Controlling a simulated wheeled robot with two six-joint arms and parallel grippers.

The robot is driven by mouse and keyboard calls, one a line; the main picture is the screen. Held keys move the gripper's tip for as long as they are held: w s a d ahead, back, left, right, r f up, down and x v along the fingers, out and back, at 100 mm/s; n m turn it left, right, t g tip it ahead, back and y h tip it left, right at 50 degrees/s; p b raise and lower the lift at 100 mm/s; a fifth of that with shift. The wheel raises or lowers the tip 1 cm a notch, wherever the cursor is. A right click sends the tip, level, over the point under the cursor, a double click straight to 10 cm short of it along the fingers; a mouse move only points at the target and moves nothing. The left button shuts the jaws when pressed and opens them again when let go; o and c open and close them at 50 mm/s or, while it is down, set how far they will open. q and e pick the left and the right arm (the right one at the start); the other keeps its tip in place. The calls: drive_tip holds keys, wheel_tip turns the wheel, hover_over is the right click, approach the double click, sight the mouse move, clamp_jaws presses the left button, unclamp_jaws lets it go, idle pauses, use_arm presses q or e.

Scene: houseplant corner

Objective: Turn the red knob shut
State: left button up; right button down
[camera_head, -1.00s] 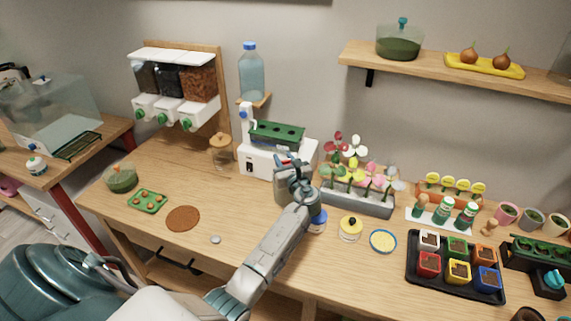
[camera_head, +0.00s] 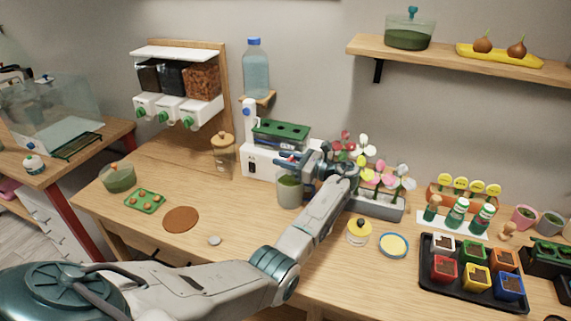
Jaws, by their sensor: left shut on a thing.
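The white machine (camera_head: 257,161) stands at the back of the table, with a green rack on top and a bottle beside it. My left gripper (camera_head: 288,160) is at the machine's front, above a grey-green pot (camera_head: 289,192) with green contents. It is shut, and a small bit of red, the red knob (camera_head: 291,158), shows at its fingertips. The fingers hide most of the knob, so I cannot tell how far it is turned. My right gripper is not in view.
Flowers in a grey planter (camera_head: 379,207) stand close to the right of my left wrist. A yellow-lidded jar (camera_head: 358,233), a round dish (camera_head: 394,245) and a black tray (camera_head: 437,290) of coloured pots are further right.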

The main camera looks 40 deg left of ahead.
use_arm(q)
drive_tip(key=shift+s+n+g, duration=0.1)
drive_tip(key=shift+n+g, duration=0.3)
drive_tip(key=shift+g, duration=0.2)
drive_tip(key=o, duration=1)
drive_tip(key=shift+c, duration=0.2)
drive_tip(key=b+v, duration=0.4)
drive_tip(key=v, duration=0.6)
drive_tip(key=shift+d+r+b, duration=0.1)
drive_tip(key=shift+d+b, duration=0.25)
drive_tip(key=shift+d, duration=0.05)
